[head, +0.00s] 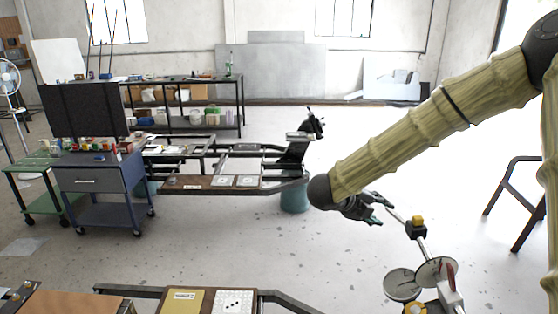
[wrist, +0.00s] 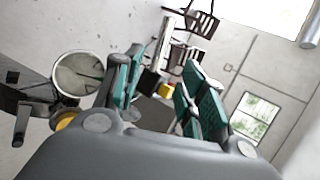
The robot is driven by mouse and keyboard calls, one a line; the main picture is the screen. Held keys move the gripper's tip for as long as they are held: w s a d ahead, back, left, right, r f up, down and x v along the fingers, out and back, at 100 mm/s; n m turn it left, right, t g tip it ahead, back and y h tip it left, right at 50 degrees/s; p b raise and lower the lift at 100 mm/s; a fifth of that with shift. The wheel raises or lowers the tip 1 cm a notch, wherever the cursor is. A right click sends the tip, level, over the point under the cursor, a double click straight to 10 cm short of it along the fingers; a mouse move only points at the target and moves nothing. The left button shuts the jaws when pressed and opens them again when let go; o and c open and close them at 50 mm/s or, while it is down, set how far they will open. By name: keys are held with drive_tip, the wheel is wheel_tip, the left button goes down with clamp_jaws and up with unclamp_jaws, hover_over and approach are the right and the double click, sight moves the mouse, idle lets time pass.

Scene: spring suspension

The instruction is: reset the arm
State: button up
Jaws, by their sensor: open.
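My arm reaches in from the right side of the head view, and my gripper (head: 376,208) hangs at its end above the open floor. In the wrist view my gripper (wrist: 160,95) shows two teal-padded fingers spread apart, with nothing between the pads. Just beyond it in the head view stands a metal device with a rod, a yellow-and-black block (head: 416,226) and round discs (head: 436,271).
A blue cart (head: 88,180) and a green cart (head: 30,164) stand at left. A bench with cards (head: 225,182) is in the middle, and another with a white card (head: 233,302) at the bottom. A black-framed chair (head: 515,205) is at right. Floor between is clear.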

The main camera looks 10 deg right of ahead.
drive_tip(key=s+a+f+n+t+y+b, duration=0.1)
drive_tip(key=s+a+f+n+y, duration=0.2)
drive_tip(key=f+n, duration=0.6)
drive_tip(key=s+a+f+n+t+y+b, duration=0.1)
drive_tip(key=s+a+f+n+t, duration=0.25)
drive_tip(key=f, duration=0.95)
drive_tip(key=s+a+f+n+y+b, duration=0.1)
drive_tip(key=s+a+f+n+y, duration=0.1)
drive_tip(key=a+f+n, duration=0.7)
drive_tip(key=s+a+f+n+g+y, duration=0.1)
drive_tip(key=s+f+n, duration=0.3)
drive_tip(key=s, duration=0.6)
drive_tip(key=s+a+f+n+g+y+b, duration=0.1)
drive_tip(key=s+a+f+n+g+y, duration=0.1)
drive_tip(key=s+f, duration=0.5)
drive_tip(key=s+a+f+n+g+y+b, duration=0.1)
drive_tip(key=s+f+n+g, duration=0.3)
drive_tip(key=s, duration=0.8)
wheel_tip(320, 180, down, 3)
drive_tip(key=shift+s+a+r+n+y, duration=0.2)
drive_tip(key=shift+s+a+n+y, duration=0.2)
drive_tip(key=shift+a+n+y, duration=0.45)
drive_tip(key=shift+d, duration=0.25)
drive_tip(key=shift+c, duration=0.2)
drive_tip(key=shift+c, duration=0.4)
